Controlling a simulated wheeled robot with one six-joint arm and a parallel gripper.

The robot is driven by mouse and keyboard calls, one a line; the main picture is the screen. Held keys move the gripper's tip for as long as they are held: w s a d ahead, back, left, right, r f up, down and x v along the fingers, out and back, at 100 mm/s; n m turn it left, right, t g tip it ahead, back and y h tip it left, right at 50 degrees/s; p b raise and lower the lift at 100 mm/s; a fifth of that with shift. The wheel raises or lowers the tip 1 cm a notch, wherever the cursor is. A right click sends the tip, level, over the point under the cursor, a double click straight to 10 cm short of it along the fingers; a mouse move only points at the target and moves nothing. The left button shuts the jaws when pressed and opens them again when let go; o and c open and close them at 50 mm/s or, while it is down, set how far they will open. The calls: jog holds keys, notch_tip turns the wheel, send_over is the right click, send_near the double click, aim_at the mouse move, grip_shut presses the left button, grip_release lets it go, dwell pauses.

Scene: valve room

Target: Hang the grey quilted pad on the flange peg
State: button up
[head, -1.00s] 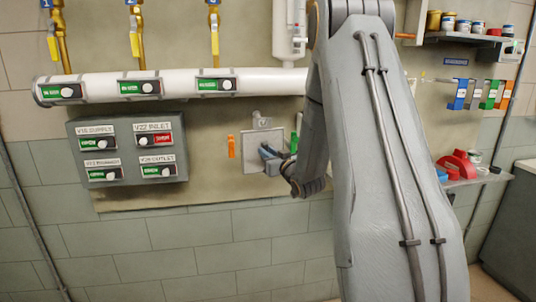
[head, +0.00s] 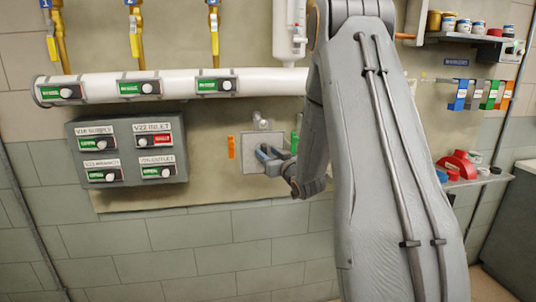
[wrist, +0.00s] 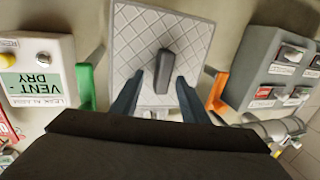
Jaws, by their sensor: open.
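The grey quilted pad (head: 251,160) is against the wall panel, roughly upright, right of the valve label box. A pale rounded fitting, seemingly the flange peg (head: 257,117), shows just above it; how the two join is too small to tell. In the wrist view the quilted pad (wrist: 197,42) fills the upper middle, with a dark grip bar (wrist: 164,72) on its face. My gripper (head: 266,158) is in front of the pad. In the wrist view my gripper's fingers (wrist: 157,92) are open on either side of the bar's line, with gaps showing.
An orange tag (head: 231,147) and a green one (head: 294,142) flank the pad closely. The label box (head: 127,152) is to the left. A white pipe (head: 180,83) runs above. A shelf with red items (head: 458,164) is to the right.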

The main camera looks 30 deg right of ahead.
jog(key=s+b, duration=0.3)
jog(key=s, duration=0.5)
jog(key=s+a+f+g, duration=0.6)
jog(key=a+f+g, duration=0.2)
jog(key=a+f, duration=0.2)
jog(key=s+a+f+g, duration=0.2)
jog(key=s+a+g, duration=0.1)
jog(key=s, duration=0.4)
jog(key=s+a+f+g+b, duration=0.1)
jog(key=s+a+f+g, duration=0.1)
jog(key=s+a, duration=0.3)
jog(key=s+a+f+g, duration=0.2)
jog(key=s+a+g, duration=0.1)
jog(key=s, duration=0.6)
jog(key=shift+a+f+g, duration=0.15)
jog(key=shift+a+g, duration=0.15)
jog(key=shift+a, duration=0.3)
jog(key=shift+s, duration=0.1)
